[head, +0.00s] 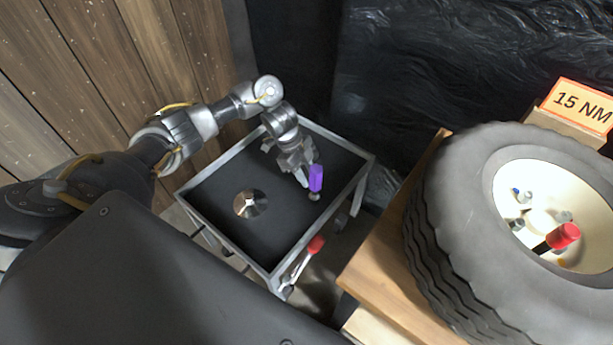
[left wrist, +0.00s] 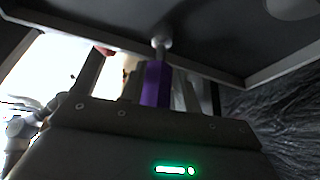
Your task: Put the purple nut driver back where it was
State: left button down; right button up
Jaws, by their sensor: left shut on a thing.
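The purple nut driver (head: 316,178) is held upright, or nearly so, over the right part of the cart's dark tray (head: 225,185). My left gripper (head: 307,178) is shut on its purple handle. The left wrist view shows the purple handle (left wrist: 155,84) between the fingers of the left gripper (left wrist: 157,88), with its metal end towards the tray (left wrist: 205,68). I cannot tell whether that end touches the tray. My right gripper is not in view.
A round shiny metal piece (head: 250,204) lies on the tray. A red-knobbed lever (head: 316,245) is at the cart's front corner. To the right, a tyre (head: 460,210) lies on a wooden bench (head: 385,260), with a red-handled tool (head: 563,236) in its hub. A "15 NM" sign (head: 580,105) stands behind.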

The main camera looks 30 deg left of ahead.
pick_arm(q)
jog(key=shift+f, duration=0.4)
jog(key=c, duration=1)
grip_release()
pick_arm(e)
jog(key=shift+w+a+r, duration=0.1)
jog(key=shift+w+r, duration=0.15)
pick_arm(q)
jog(key=shift+r, duration=0.1)
jog(key=p+v, duration=0.2)
jog(key=v, duration=1)
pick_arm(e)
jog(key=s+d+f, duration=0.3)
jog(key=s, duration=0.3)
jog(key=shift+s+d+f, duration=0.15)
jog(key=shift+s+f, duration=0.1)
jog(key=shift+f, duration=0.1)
